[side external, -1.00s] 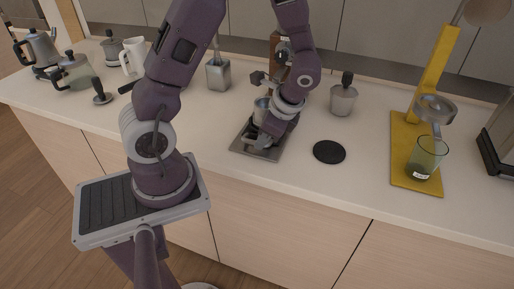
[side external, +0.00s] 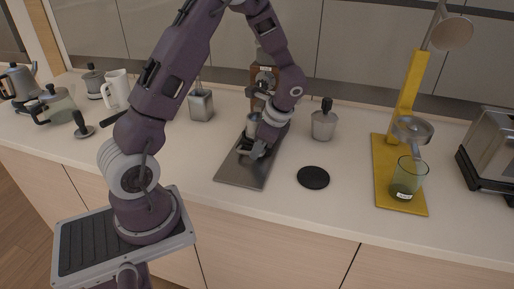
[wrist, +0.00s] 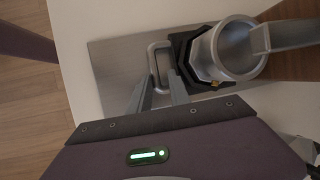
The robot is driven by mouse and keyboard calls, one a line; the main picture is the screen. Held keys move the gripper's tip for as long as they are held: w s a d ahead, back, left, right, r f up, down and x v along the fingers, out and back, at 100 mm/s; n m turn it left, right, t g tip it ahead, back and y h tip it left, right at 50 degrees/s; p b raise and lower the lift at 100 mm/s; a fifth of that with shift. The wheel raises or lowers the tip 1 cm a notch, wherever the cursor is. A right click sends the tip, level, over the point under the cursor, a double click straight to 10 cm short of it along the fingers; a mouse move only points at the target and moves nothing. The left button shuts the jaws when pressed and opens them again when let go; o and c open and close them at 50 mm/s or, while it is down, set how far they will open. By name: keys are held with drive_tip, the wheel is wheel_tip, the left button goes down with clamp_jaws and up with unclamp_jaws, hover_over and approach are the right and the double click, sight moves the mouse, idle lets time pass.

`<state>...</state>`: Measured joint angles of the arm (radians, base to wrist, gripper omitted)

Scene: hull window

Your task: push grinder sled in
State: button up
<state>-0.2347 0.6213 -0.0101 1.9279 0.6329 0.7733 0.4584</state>
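The sled (wrist: 176,48) is a dark faceted holder with a metal loop handle (wrist: 152,58). It carries a silver cup (wrist: 238,50) and sits on a flat metal plate (side external: 236,173). The brown grinder (side external: 259,75) stands at the far end of the plate, partly behind my arm. My gripper (wrist: 160,76) is at the handle, with its fingertips apart and the handle at or between them. Whether they clamp it is unclear. In the side view my gripper (side external: 252,150) hides most of the sled.
A black round mat (side external: 313,178) lies right of the plate, and a lidded metal pot (side external: 324,122) stands behind it. A yellow stand (side external: 383,150) with a glass (side external: 406,180) is farther right. A square metal container (side external: 201,106) stands left. The counter's front edge is near the plate.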

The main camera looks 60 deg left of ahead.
drive_tip(key=v, duration=0.7)
drive_tip(key=shift+d, duration=0.1)
drive_tip(key=s+d+r+n+t+h, duration=0.2)
drive_tip(key=s+d+r, duration=0.4)
drive_tip(key=s, duration=0.3)
drive_tip(key=s+d+r+n+t+h, duration=0.2)
drive_tip(key=s+d+r+n+t, duration=0.3)
drive_tip(key=s+d, duration=0.4)
wheel_tip(320, 180, up, 2)
drive_tip(key=shift+r+n, duration=0.2)
drive_tip(key=shift+n, duration=0.5)
